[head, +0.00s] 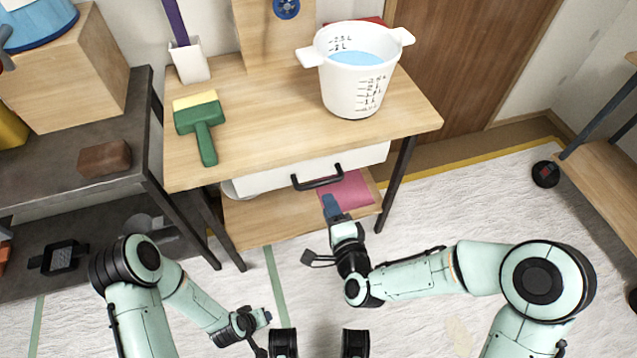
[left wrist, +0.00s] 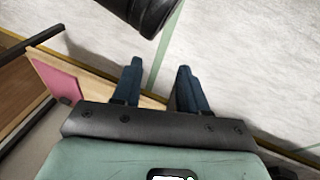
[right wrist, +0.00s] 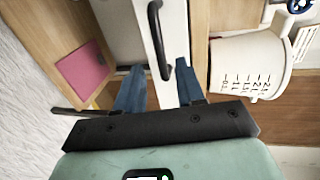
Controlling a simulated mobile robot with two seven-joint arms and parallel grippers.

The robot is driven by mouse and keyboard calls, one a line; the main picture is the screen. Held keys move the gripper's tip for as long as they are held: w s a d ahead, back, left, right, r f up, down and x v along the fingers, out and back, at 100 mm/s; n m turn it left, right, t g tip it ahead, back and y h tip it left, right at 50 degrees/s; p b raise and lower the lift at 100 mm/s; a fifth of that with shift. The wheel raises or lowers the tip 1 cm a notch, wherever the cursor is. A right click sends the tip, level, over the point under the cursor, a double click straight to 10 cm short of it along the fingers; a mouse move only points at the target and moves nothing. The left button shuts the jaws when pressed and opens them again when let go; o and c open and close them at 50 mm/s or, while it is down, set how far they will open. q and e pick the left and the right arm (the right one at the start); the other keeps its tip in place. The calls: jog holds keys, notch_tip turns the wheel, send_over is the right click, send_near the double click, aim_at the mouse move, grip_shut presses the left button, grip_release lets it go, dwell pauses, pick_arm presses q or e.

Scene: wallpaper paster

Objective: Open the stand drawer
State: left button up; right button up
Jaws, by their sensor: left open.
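The stand (head: 240,110) is a wooden table with black legs. Its white drawer (head: 270,182) sits under the top, with a black bar handle (head: 318,181) on its front. In the head view my right gripper (head: 330,202) is just below the handle. In the right wrist view my right gripper (right wrist: 159,66) is open, and the handle (right wrist: 155,30) reaches down between its fingertips; I cannot tell whether they touch it. My left gripper (head: 266,316) is low over the floor, away from the stand; the left wrist view shows it open and empty (left wrist: 158,70).
A white measuring bucket (head: 358,85) of water, a green brush (head: 204,125) and a white holder (head: 190,62) stand or lie on the stand's top. A pink sheet (head: 348,189) lies on its lower shelf. A dark shelf (head: 60,180) stands left. Floor in front is clear.

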aim_at(319, 182)
pick_arm(q)
jog(key=shift+g, duration=0.5)
jog(key=shift+s+a+f+b, duration=0.2)
jog(key=shift+s+f+b, duration=0.2)
jog(key=shift+s+f, duration=0.4)
jog(key=shift+s+a+f+b, duration=0.15)
jog(key=shift+s+f+b, duration=0.2)
jog(key=shift+s+f, duration=0.4)
pick_arm(e)
jog(key=shift+x, duration=4.75)
pick_arm(q)
jog(key=shift+w, duration=0.1)
pick_arm(e)
grip_shut()
